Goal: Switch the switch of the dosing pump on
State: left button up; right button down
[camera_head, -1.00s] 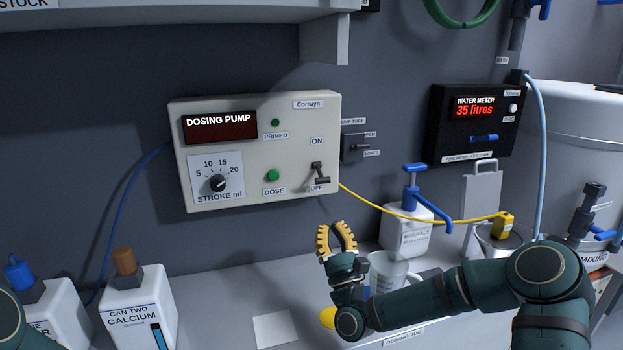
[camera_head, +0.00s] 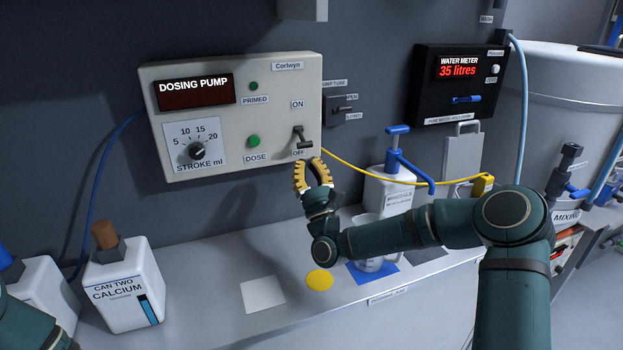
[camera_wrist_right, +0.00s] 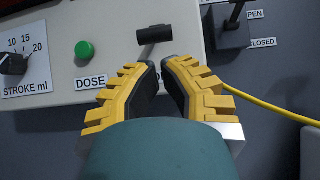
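The dosing pump (camera_head: 235,110) is a cream box on the wall with a dark display. Its switch (camera_head: 302,138) is at its lower right between the ON and OFF labels, with the lever down at OFF. The switch also shows in the right wrist view (camera_wrist_right: 154,34), just beyond the fingertips. My right gripper (camera_head: 308,161) is just below the switch, pointing up, empty, and its yellow fingers stand a little apart. The gap between them shows in the right wrist view (camera_wrist_right: 159,66). I see no contact with the switch. My left gripper is out of view.
A green DOSE button (camera_head: 253,141) is left of the switch. The pump tube valve (camera_head: 341,109) and a yellow tube (camera_head: 352,172) are to the right. A jug, a blue-topped dispenser (camera_head: 393,185) and the calcium can (camera_head: 122,290) stand on the bench.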

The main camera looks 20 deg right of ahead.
aim_at(306, 143)
jog(key=shift+x, duration=2.2)
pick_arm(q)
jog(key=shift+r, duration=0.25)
pick_arm(e)
jog(key=shift+s+r, duration=0.1)
